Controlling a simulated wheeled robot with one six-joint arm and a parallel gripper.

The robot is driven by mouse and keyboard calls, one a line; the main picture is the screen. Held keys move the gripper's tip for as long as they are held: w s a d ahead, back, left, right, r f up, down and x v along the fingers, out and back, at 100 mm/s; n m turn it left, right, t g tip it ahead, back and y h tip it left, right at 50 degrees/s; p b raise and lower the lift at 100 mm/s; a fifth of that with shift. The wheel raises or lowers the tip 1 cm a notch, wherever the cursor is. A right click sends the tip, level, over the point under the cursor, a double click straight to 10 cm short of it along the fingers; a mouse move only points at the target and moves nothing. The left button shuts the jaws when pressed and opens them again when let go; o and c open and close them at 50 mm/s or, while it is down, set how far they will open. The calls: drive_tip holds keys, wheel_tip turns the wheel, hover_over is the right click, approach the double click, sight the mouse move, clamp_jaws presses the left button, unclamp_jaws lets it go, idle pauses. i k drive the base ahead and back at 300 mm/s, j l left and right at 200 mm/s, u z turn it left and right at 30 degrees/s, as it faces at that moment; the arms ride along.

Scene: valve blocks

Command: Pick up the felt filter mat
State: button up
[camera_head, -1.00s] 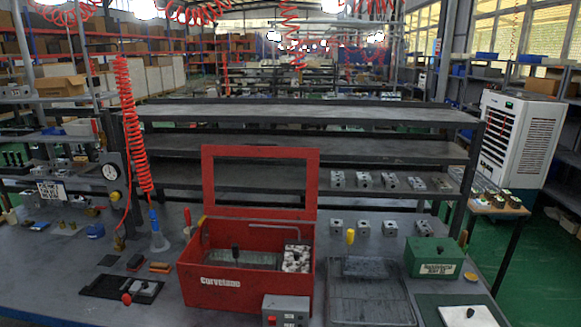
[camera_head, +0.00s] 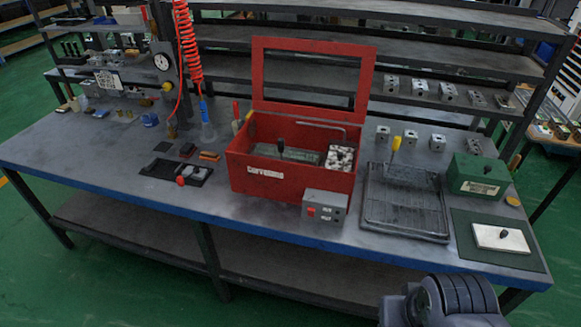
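No piece is clearly marked as the felt filter mat. A flat white pad with a black knob (camera_head: 502,238) lies on a dark green mat (camera_head: 468,251) at the right front of the bench. A grey panel (camera_head: 298,154), also with a black knob, sits inside the open red washer box (camera_head: 285,180). I cannot tell which of these is the felt filter mat. A grey and black part of my arm shows at the bottom right, in front of the bench edge. My gripper's fingers are not in view.
A wire drain tray (camera_head: 405,205) lies right of the red box, and a green box (camera_head: 479,174) stands behind the white pad. A grey switch box (camera_head: 325,208) stands at the red box's front. The bench (camera_head: 110,150) has free room at left.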

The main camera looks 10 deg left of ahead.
sight(339, 157)
drive_tip(key=i+j+u, duration=0.25)
drive_tip(key=i+j, duration=0.15)
drive_tip(key=i+j+u, duration=0.55)
drive_tip(key=i, duration=0.4)
